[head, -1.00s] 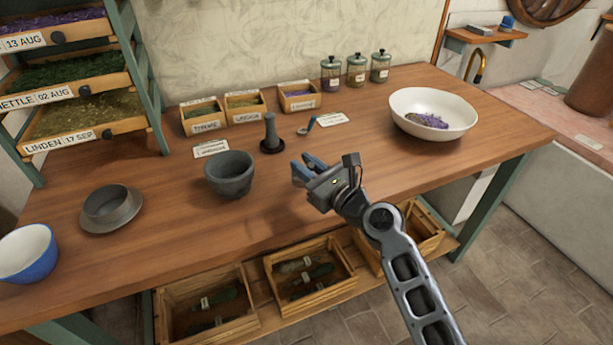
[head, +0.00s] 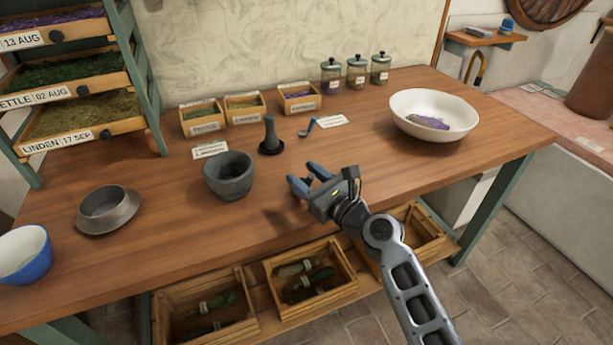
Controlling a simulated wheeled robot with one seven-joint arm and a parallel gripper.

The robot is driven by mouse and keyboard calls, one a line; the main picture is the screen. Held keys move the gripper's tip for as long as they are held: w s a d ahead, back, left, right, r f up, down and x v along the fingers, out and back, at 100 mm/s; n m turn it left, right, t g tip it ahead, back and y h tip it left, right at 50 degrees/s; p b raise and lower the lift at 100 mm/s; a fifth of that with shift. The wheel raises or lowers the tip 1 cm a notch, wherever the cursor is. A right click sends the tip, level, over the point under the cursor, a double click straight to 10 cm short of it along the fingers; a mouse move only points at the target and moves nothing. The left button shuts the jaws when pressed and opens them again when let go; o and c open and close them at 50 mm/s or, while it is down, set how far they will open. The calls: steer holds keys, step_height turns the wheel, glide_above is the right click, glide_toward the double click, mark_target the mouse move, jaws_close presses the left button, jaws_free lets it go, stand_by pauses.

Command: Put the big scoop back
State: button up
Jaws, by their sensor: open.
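My gripper (head: 302,178) is open and empty above the front middle of the wooden table (head: 250,240), right of the grey mortar. A small scoop-like tool with a blue handle (head: 309,128) lies on the table beside a white label card (head: 332,121), beyond my gripper and apart from it. I cannot tell whether it is the big scoop, and I make out no other scoop for certain. A white bowl (head: 463,103) at the right holds purple material (head: 428,123); a darker patch there is too small to name.
The mortar (head: 229,182) and the dark pestle (head: 270,135) stand left of my gripper. Three small labelled boxes (head: 300,103) and three lidded jars (head: 356,74) line the back. A sieve-like grey dish (head: 107,209) and a blue bowl (head: 24,257) are left. Crates (head: 309,285) sit below.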

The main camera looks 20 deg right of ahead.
steer(key=shift+r, duration=0.1)
steer(key=b+v, duration=0.1)
steer(key=v, duration=1.1)
steer(key=s+a+f+n+g+h, duration=0.15)
steer(key=s+f+n, duration=0.35)
steer(key=s, duration=0.5)
steer(key=s+a+f+n+g+h, duration=0.1)
steer(key=s+f+n+h, duration=0.15)
steer(key=s+n, duration=0.6)
steer(key=s+r+n, duration=0.5)
steer(key=s+n, duration=0.4)
steer(key=s+r+n+h, duration=0.1)
steer(key=s+r+n, duration=0.5)
steer(key=s+n, duration=0.2)
steer(key=shift+s+n, duration=0.35)
steer(key=shift+s, duration=0.5)
